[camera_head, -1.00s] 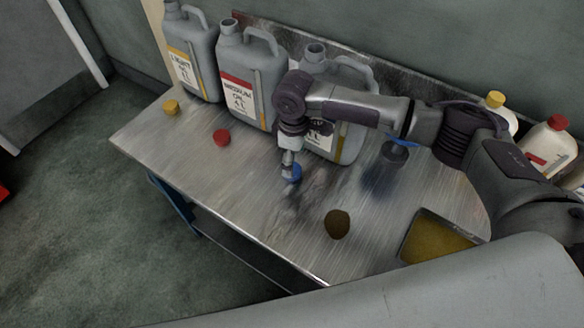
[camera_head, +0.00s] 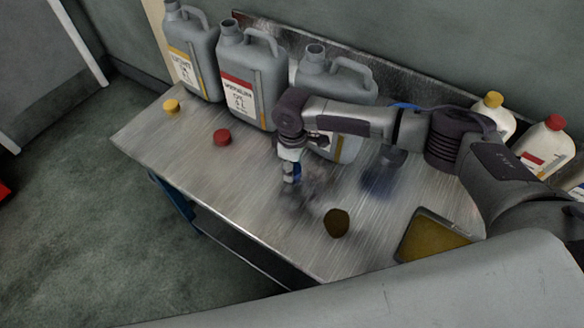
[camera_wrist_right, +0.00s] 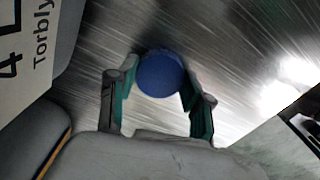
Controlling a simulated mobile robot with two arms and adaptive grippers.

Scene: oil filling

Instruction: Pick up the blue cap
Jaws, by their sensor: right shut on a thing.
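The blue cap (camera_head: 297,172) is at my right gripper (camera_head: 291,176), over the middle of the metal table (camera_head: 255,205). In the right wrist view the round blue cap (camera_wrist_right: 160,73) sits between the two green-padded fingers of my right gripper (camera_wrist_right: 160,88). The gripper is shut on it. The head view is too small to tell whether the cap is clear of the tabletop. My left gripper is not in view.
Three grey jugs (camera_head: 245,75) stand at the back of the table. A red cap (camera_head: 222,137), a yellow cap (camera_head: 171,106) and a dark round object (camera_head: 337,222) lie on it. A tray (camera_head: 437,238) and white bottles (camera_head: 545,145) are on the right.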

